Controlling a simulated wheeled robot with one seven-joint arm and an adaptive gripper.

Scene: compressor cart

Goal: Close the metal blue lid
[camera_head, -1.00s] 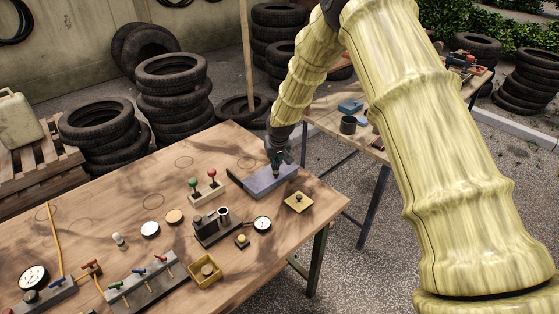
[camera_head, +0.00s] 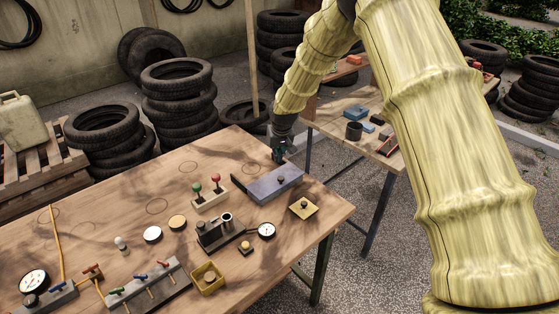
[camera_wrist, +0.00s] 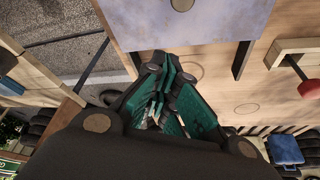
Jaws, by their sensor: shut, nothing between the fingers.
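The blue lid (camera_head: 272,186) is a flat blue-grey metal slab with a small dark knob (camera_head: 281,180), lying near the far right corner of the wooden table. A dark strip shows at its left end; I cannot tell how far it covers what is beneath. In the wrist view the lid (camera_wrist: 195,22) fills the top, with part of its knob visible. My gripper (camera_head: 277,156) is just beyond the lid's far edge, shut and empty. In the wrist view its fingers (camera_wrist: 160,88) are together, below the lid's edge in the picture; contact cannot be told.
A stand with green and red knobs (camera_head: 209,199) is left of the lid. A yellow plate (camera_head: 303,208) is in front, and a gauge (camera_head: 266,230) is nearer. A black fixture (camera_head: 220,235) stands further left. A second table (camera_head: 378,146) is behind right. Bare wood lies left of my gripper.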

